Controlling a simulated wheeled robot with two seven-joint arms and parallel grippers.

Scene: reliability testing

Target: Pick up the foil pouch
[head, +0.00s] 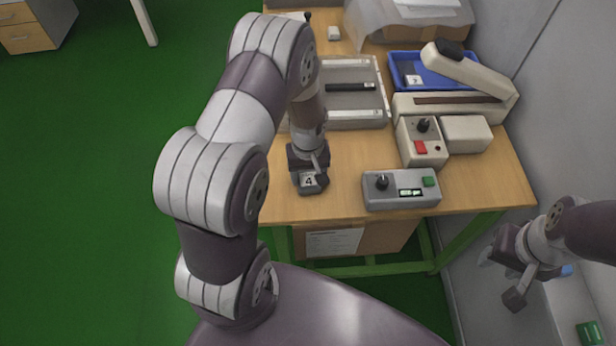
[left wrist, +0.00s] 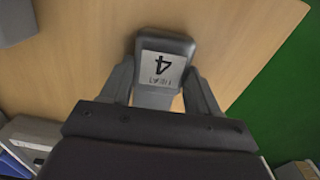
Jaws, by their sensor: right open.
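A small dark grey item with a silver label marked 4 (head: 309,181) is at the near edge of the wooden table; it also shows in the left wrist view (left wrist: 163,68). I cannot tell for sure that it is the foil pouch. My left gripper (head: 311,170) is directly over it, with its fingers (left wrist: 161,78) on either side of it in the left wrist view. Whether they press on it is not clear. My right gripper (head: 499,280) is open and empty, off to the right of the table.
A grey control box (head: 401,191) with a knob and green button sits right of the item. Behind are a grey tray (head: 381,121), a blue tray (head: 473,83) holding another labelled dark item (head: 412,79), and a beige sealer-like device (head: 480,106). A wall borders the right.

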